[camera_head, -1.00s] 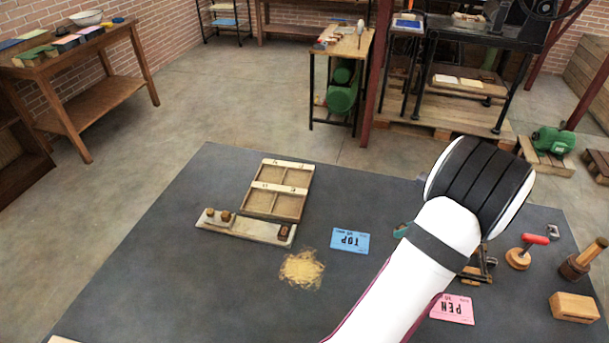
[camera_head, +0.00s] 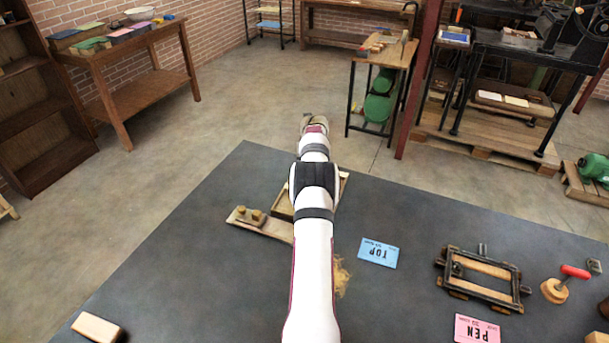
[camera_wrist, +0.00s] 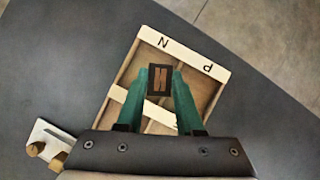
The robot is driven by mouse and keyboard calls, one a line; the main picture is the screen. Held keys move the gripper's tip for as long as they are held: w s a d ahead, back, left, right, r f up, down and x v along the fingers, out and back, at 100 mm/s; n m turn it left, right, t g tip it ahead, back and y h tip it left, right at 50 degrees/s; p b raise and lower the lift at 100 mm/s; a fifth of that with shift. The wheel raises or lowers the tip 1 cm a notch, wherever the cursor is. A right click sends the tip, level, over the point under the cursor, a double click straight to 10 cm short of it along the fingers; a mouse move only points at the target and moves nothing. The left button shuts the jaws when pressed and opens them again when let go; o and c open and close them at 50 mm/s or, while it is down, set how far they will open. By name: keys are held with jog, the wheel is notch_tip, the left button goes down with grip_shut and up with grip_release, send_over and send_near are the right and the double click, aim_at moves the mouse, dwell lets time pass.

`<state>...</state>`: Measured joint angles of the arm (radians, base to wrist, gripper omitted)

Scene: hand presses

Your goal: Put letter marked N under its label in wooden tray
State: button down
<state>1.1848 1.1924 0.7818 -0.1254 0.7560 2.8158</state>
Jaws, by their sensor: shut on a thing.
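My gripper (camera_wrist: 160,82) has green fingers and is shut on a dark letter block (camera_wrist: 160,93) whose face shows a reddish-brown N shape. In the wrist view the block is over the wooden tray (camera_wrist: 186,54), in line with the tray's N label (camera_wrist: 163,43) on the far rim. The P label (camera_wrist: 207,68) is further right on that rim. I cannot tell how high the block is above the tray floor. In the head view my arm hides most of the tray (camera_head: 283,208), and the fingertips are hidden.
A pale board with two wooden knobs (camera_head: 250,216) lies beside the tray. A wooden block (camera_head: 97,327) is at front left.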

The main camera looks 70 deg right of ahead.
jog(key=shift+w+d+f, duration=0.1)
jog(key=shift+w+f, duration=0.65)
jog(key=shift+w, duration=0.3)
jog(key=shift+f, duration=1.85)
jog(key=shift+f, duration=0.1)
jog(key=c, duration=0.8)
grip_release()
jog(key=shift+c, duration=0.2)
